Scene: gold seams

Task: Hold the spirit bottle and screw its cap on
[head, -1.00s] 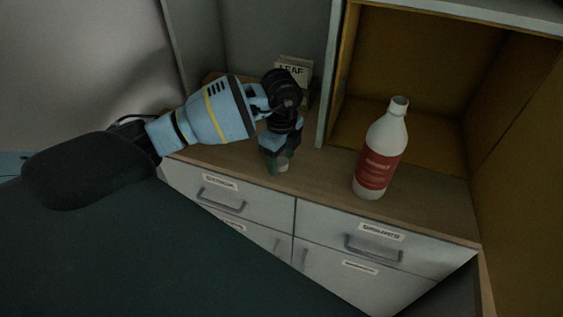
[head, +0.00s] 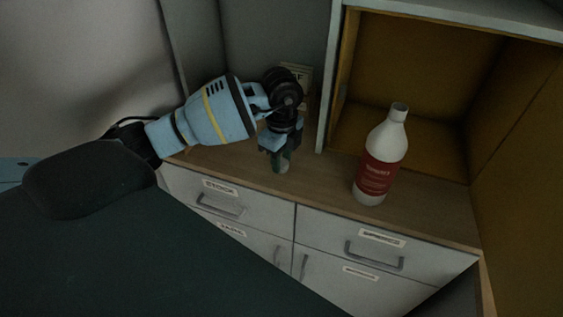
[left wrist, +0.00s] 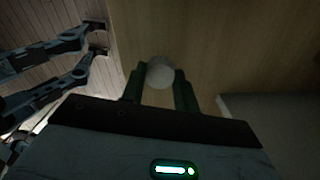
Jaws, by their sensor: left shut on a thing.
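The spirit bottle (head: 379,157), white with a red label, stands upright and uncapped on the wooden counter, in front of the open cabinet. My left gripper (head: 281,163) is to the left of the bottle, pointing down at the counter, its fingers shut on the small white cap (head: 283,169). In the left wrist view the round pale cap (left wrist: 160,72) sits between the two dark green fingertips (left wrist: 160,84). I cannot tell whether the cap still touches the counter. My right gripper is not in view.
A small labelled box (head: 300,73) stands behind my left gripper, partly hidden. A cabinet side panel (head: 330,90) rises between the box and the open compartment (head: 420,75). Drawers with handles (head: 375,258) lie below the counter's front edge. The counter (head: 325,170) between cap and bottle is clear.

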